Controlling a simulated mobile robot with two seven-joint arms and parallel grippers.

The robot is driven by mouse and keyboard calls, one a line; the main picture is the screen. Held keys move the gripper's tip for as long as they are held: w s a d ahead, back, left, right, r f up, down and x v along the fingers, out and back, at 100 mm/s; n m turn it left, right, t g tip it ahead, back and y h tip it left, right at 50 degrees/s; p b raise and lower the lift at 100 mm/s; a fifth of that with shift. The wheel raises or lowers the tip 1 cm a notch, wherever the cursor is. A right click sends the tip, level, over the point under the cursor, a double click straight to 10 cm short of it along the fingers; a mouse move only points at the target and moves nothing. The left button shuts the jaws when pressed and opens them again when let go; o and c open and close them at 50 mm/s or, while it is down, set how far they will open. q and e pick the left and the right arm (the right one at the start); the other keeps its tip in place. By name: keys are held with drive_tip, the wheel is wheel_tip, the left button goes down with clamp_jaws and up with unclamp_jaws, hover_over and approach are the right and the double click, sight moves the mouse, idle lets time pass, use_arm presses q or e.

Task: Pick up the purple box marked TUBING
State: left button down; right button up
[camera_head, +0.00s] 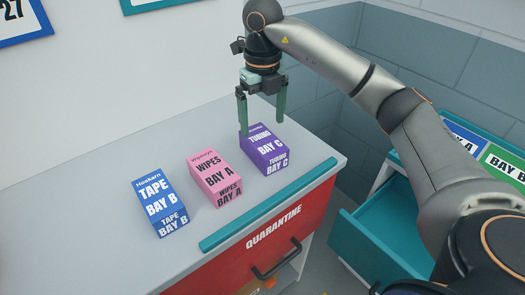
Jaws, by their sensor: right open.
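The purple box (264,150), marked TUBING BAY C, lies on the grey counter top, the rightmost of three boxes in a row. My right gripper (262,122) points down over the far end of the purple box. Its green fingers are apart, one at the left side of the box and one towards its far right side. I cannot tell whether the fingers touch the box. The left gripper is not in view.
A pink WIPES BAY A box (215,179) sits just left of the purple box, and a blue TAPE BAY B box (161,203) is further left. A teal strip (268,205) runs along the front counter edge above a red QUARANTINE drawer (270,240). An open teal drawer (375,245) is at right.

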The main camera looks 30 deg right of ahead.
sight(263, 139)
drive_tip(key=shift+f, duration=3.15)
drive_tip(key=shift+c, duration=0.2)
drive_tip(key=c, duration=1.4)
